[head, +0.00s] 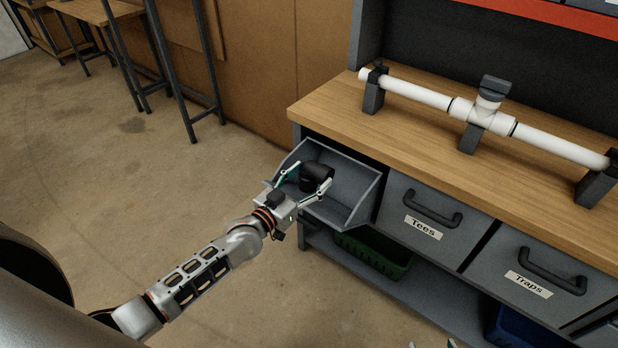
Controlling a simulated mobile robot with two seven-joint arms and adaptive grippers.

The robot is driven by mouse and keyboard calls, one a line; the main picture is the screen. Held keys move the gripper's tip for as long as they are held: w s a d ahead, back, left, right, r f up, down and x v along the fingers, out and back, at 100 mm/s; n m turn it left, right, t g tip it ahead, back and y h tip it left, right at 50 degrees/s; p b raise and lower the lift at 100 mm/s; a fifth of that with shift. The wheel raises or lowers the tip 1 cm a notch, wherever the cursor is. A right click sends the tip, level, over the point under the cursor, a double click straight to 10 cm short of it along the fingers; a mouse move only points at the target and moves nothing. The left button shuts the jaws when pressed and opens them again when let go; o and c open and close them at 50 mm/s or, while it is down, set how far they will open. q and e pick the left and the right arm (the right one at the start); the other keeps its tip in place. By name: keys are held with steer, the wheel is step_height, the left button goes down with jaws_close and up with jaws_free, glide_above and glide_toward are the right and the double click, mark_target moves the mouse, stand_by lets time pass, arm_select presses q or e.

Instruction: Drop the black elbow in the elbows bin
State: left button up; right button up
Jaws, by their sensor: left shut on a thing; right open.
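The black elbow (315,177) is held between the fingers of my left gripper (309,184), which is shut on it. The elbow is over the open grey bin (357,191) at the left end of the bench. I cannot tell how far it is above the bin floor. The bin's front label is not visible from here, and my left gripper and wrist hide part of its front. Only the fingertips of my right gripper (431,344) show at the bottom edge, apart and empty.
Closed drawers marked Tees (424,226) and Traps (528,284) are right of the open bin. A white pipe assembly (430,97) rests on stands on the wooden bench top (340,101). A green crate (372,254) is on the shelf below.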

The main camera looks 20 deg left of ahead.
arm_select(q)
steer(key=o, duration=1.3)
steer(key=shift+s+a, duration=0.2)
steer(key=shift+s, duration=0.3)
steer(key=v, duration=1.1)
steer(key=shift+r, duration=0.1)
